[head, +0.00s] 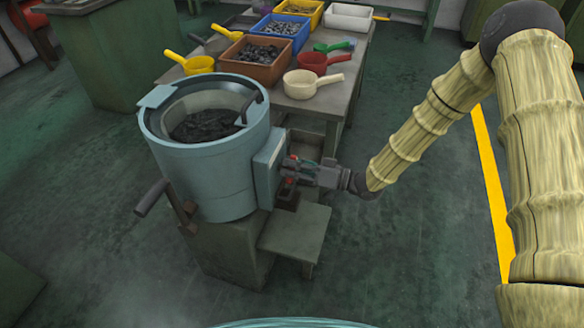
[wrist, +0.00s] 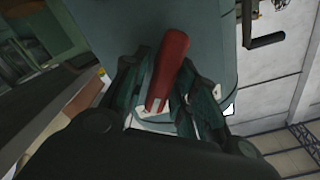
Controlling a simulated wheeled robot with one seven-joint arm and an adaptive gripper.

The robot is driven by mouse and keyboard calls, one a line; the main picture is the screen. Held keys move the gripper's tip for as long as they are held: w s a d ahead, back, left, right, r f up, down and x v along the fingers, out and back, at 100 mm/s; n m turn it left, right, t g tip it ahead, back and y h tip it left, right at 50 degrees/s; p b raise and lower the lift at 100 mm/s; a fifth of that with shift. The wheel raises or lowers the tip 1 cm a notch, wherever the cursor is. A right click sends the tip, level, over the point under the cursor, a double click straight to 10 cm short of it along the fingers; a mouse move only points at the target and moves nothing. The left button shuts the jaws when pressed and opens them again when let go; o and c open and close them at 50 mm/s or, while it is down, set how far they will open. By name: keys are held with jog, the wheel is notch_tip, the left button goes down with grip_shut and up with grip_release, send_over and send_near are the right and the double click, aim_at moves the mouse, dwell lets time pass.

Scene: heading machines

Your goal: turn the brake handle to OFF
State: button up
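The brake handle (wrist: 168,72) is a red bar in the wrist view, standing out from the blue-grey machine (wrist: 211,32). My gripper (wrist: 165,90) has one finger on each side of the handle. Both fingers lean in close against it, so it looks shut on the handle. In the head view, my gripper (head: 290,170) is at the box (head: 267,165) on the right side of the drum-shaped machine (head: 213,182). Small red parts show around the fingers there. The handle is mostly hidden by my gripper in that view. No OFF marking is readable.
The drum holds dark pieces in its open top. A crank (head: 152,197) sticks out at its left. A green-grey step (head: 296,232) stands below my gripper. Behind is a table (head: 343,90) with scoops and bins. The floor right of the machine is clear.

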jog(key=shift+o, duration=0.3)
jog(key=v, duration=1.2)
dwell(0.3)
